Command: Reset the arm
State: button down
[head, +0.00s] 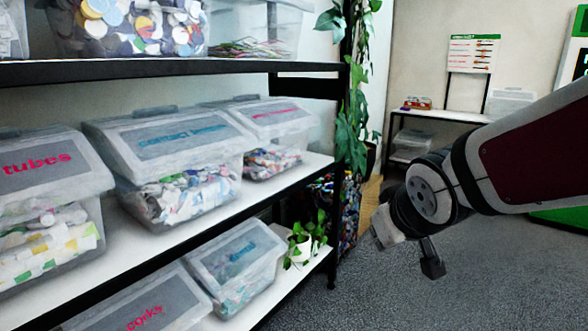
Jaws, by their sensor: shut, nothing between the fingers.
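My arm reaches in from the right, held in the air over the grey floor. My gripper (432,264) is at its end, right of the shelf unit and clear of it. It points down, looks shut, and holds nothing that I can see. The wrist partly hides the fingers.
A shelf unit (168,68) on the left carries clear lidded bins, among them a tubes bin (40,165) and a corks bin (140,305). A potted plant (300,247) sits at its right end. A side table (440,115) stands behind. Open floor (490,280) lies below the arm.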

jog(key=s+d+f+m+g, duration=0.15)
jog(key=s+g, duration=0.25)
jog(key=s, duration=1.2)
jog(key=s+d+m+g, duration=0.2)
jog(key=s+g, duration=0.2)
jog(key=s, duration=1.2)
notch_tip(320, 180, up, 26)
jog(key=t+p, duration=0.3)
jog(key=p, duration=2.2)
jog(key=shift+w+t, duration=0.3)
jog(key=shift+w, duration=0.05)
jog(key=shift+r, duration=0.1)
